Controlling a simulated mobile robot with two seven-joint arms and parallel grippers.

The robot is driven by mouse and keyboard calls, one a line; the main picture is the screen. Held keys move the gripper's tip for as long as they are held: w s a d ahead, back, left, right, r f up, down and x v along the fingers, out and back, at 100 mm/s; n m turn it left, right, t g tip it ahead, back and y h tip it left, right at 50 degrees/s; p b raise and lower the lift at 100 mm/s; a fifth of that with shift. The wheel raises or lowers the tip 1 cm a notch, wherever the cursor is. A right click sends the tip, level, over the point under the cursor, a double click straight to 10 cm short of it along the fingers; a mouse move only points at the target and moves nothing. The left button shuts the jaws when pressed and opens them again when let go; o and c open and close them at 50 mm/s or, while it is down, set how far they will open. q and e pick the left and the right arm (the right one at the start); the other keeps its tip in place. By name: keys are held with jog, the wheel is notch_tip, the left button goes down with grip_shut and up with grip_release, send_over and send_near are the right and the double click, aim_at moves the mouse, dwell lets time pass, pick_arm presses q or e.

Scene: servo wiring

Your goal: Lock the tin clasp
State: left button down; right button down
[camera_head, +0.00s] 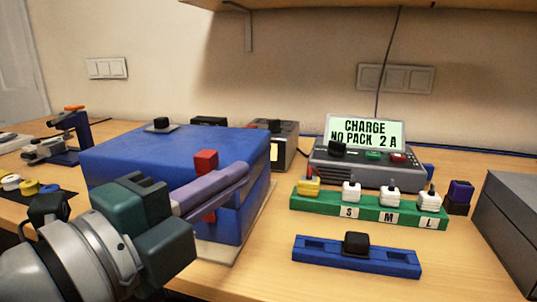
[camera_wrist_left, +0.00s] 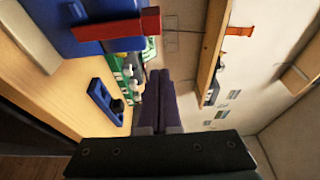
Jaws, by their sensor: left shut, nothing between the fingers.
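The tin is a large blue box (camera_head: 150,150) with a closed lid, left of centre in the head view. Its red clasp (camera_head: 206,160) is on the front face, with its upper end at the lid's edge. My left gripper (camera_head: 244,168) is shut and empty. Its purple fingers cross in front of the clasp and hide its middle part. I cannot tell whether the fingers touch the clasp. My right gripper is not in view.
A green rack (camera_head: 365,211) with several labelled blocks and a blue holder (camera_head: 355,256) with a black piece stand to the right. A charger (camera_head: 368,160) reading "NO PACK" is behind. A grey box (camera_head: 510,225) stands at the right edge. Bare table lies between tin and holder.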

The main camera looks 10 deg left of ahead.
aim_at(197, 162)
pick_arm(q)
jog(key=shift+w+a, duration=1.35)
jog(key=shift+a, duration=0.2)
jog(key=shift+a+f+b, duration=0.2)
jog(key=shift+a+b, duration=0.5)
jog(key=shift+a, duration=0.3)
jog(key=shift+a+r, duration=0.2)
jog(key=shift+a, duration=0.2)
